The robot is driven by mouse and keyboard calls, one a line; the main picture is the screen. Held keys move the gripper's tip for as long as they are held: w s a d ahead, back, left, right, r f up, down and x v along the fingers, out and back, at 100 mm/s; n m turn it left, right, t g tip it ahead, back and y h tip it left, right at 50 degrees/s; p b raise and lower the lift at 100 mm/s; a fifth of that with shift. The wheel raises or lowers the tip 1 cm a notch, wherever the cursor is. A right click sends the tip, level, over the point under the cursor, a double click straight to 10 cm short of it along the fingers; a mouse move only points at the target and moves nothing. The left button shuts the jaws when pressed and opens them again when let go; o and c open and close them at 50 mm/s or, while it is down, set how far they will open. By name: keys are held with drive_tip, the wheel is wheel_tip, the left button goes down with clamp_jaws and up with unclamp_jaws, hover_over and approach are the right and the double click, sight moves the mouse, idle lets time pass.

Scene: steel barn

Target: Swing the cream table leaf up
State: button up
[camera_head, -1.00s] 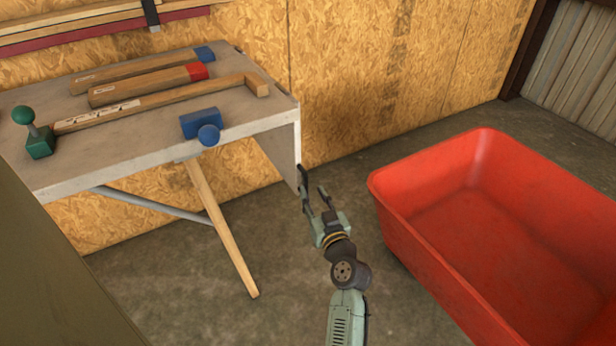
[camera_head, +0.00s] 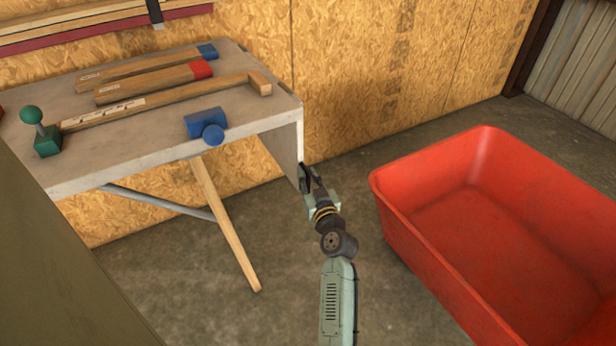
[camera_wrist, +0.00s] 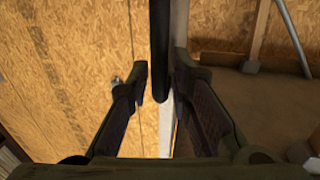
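The pale cream table leaf (camera_head: 283,148) hangs down from the right end of the workbench (camera_head: 85,165), roughly upright. My gripper (camera_head: 310,178) is at the leaf's lower front corner. In the wrist view, my gripper (camera_wrist: 158,84) has its two fingers apart. A dark bar with a rounded end (camera_wrist: 160,55) shows between them; I cannot tell whether it belongs to the leaf. A pale upright strip (camera_wrist: 180,30), seemingly the leaf's edge, runs beside it and partly behind the right finger. Contact cannot be made out.
A large red tub (camera_head: 430,240) stands to the right. Bare floor lies between tub and bench.

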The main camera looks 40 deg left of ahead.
clamp_jaws()
drive_tip(key=shift+w+d, duration=0.1)
drive_tip(key=shift+w, duration=0.05)
idle(0.4)
